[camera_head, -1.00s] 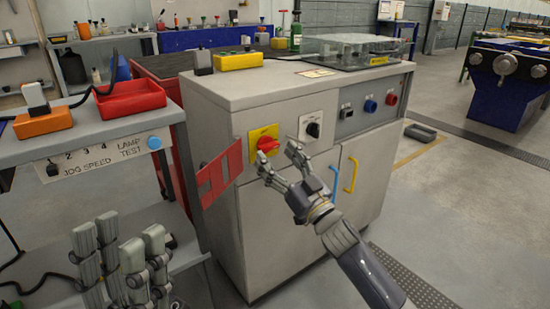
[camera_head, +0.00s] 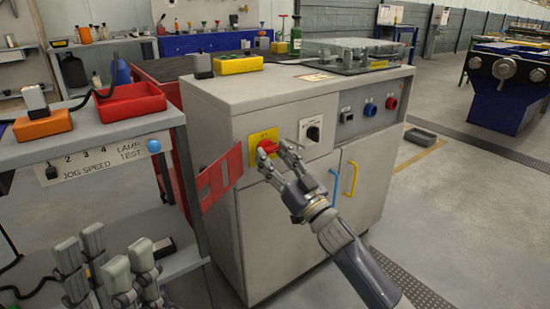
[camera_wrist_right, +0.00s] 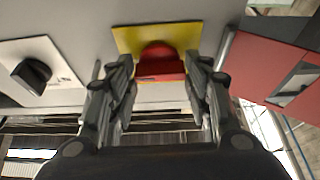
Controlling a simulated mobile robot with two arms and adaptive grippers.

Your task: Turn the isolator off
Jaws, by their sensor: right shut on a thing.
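The isolator is a yellow plate with a red rotary handle (camera_head: 266,146) on the grey cabinet's front. My right gripper (camera_head: 276,149) is at the handle, its fingers shut on it. In the right wrist view the red handle (camera_wrist_right: 160,66) sits between the two fingertips (camera_wrist_right: 158,72), with the yellow plate (camera_wrist_right: 126,38) behind. The fingers partly cover the handle in the head view, so its exact angle is hard to read. My left gripper (camera_head: 104,258) is at the lower left, its fingers apart and empty, away from the cabinet.
A black switch on a white plate (camera_head: 310,132) is right of the isolator; it also shows in the wrist view (camera_wrist_right: 32,75). A red panel (camera_head: 220,178) juts out left of the isolator. Blue (camera_head: 334,187) and yellow (camera_head: 352,178) door handles are below right.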

